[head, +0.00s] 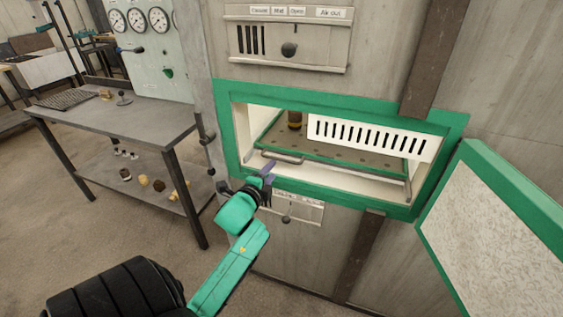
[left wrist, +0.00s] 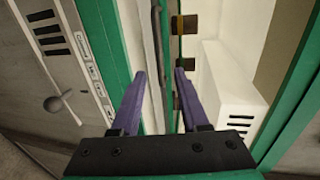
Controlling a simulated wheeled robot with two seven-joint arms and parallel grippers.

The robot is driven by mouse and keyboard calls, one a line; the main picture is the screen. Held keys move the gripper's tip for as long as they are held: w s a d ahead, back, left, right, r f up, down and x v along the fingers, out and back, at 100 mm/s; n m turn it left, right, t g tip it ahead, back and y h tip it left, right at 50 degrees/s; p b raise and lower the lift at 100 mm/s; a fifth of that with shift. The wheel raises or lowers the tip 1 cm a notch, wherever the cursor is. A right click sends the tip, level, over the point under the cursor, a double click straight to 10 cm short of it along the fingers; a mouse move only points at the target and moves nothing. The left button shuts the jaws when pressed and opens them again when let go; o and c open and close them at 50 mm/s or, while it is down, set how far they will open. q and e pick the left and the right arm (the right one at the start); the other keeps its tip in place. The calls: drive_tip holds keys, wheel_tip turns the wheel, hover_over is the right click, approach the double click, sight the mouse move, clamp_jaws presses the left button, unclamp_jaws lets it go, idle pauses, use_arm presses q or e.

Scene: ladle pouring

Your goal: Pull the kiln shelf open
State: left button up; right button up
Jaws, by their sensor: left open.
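The kiln shelf (head: 345,153) is a brown perforated plate with a green edge, inside the open kiln (head: 226,125). A grey bar handle (head: 283,158) is on its front edge, toward the left. My left gripper (head: 268,170) is at the kiln opening's lower left, just in front of the handle. Its purple fingers are open. In the left wrist view, the handle (left wrist: 157,45) runs between the fingertips (left wrist: 160,74); I cannot tell if they touch it. A dark brown cylinder (head: 295,119) stands on the shelf. My right gripper is not in view.
The green-edged kiln door (head: 495,215) stands open at the right. A panel with a knob (head: 290,49) is above the opening and a smaller panel (head: 298,211) below. A grey metal table (head: 110,112) with small objects stands at the left.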

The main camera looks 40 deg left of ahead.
sight(281, 160)
use_arm(q)
drive_tip(key=x, duration=1)
drive_tip(key=shift+a+f, duration=0.1)
drive_tip(key=shift+a, duration=0.1)
clamp_jaws()
idle(0.7)
